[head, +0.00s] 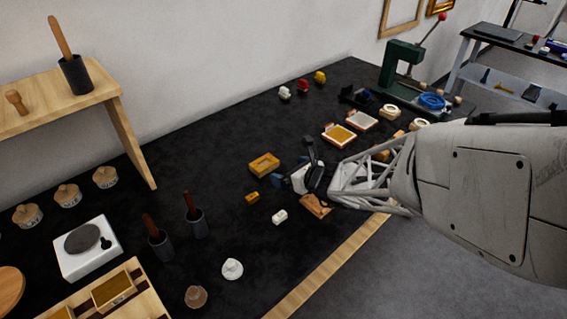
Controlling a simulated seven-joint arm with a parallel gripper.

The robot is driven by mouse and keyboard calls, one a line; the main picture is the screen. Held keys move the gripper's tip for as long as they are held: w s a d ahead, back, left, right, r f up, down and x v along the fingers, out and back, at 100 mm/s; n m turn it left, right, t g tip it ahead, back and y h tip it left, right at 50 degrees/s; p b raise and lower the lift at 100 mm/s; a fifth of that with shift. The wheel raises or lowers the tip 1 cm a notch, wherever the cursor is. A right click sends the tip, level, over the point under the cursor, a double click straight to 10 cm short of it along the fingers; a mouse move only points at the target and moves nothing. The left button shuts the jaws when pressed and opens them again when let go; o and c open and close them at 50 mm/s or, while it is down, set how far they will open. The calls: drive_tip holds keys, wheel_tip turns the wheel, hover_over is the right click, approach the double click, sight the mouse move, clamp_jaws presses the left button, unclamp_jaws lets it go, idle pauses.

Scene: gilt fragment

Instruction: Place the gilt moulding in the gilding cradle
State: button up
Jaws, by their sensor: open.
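A small gold block (252,197) lies on the black table, left of my gripper; it may be the gilt moulding. A larger yellow, box-like piece with a recessed top (264,164) lies just behind it; it may be the gilding cradle, but I cannot tell for sure. Both are apart from my gripper. My gripper (292,172) is open, low over the table to the right of both pieces. The arm hides part of the table at the right, and I see nothing held between the fingers.
A white block (279,217) and an orange-brown wooden piece (315,206) lie near the gripper. Framed pads (339,136) and a green press (400,65) stand behind. Dark cups with brushes (195,221), a white scale (88,249) and a wooden shelf (60,110) are at left.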

drive_tip(key=shift+s+d+r, duration=0.15)
drive_tip(key=shift+s+d, duration=0.1)
idle(0.7)
drive_tip(key=s+d+r+n+g, duration=0.3)
drive_tip(key=s+r+n+g, duration=0.2)
drive_tip(key=s+r+n, duration=0.8)
drive_tip(key=s+d+r+n+g+h, duration=0.1)
drive_tip(key=s+d+r+n+h, duration=0.2)
drive_tip(key=s+d+n+h, duration=0.2)
drive_tip(key=s+d+r+n+g+h, duration=0.1)
drive_tip(key=s+d+r+n+h, duration=0.3)
drive_tip(key=s+d+n, duration=0.4)
drive_tip(key=s+d, duration=0.2)
drive_tip(key=shift+d+n+h, duration=0.4)
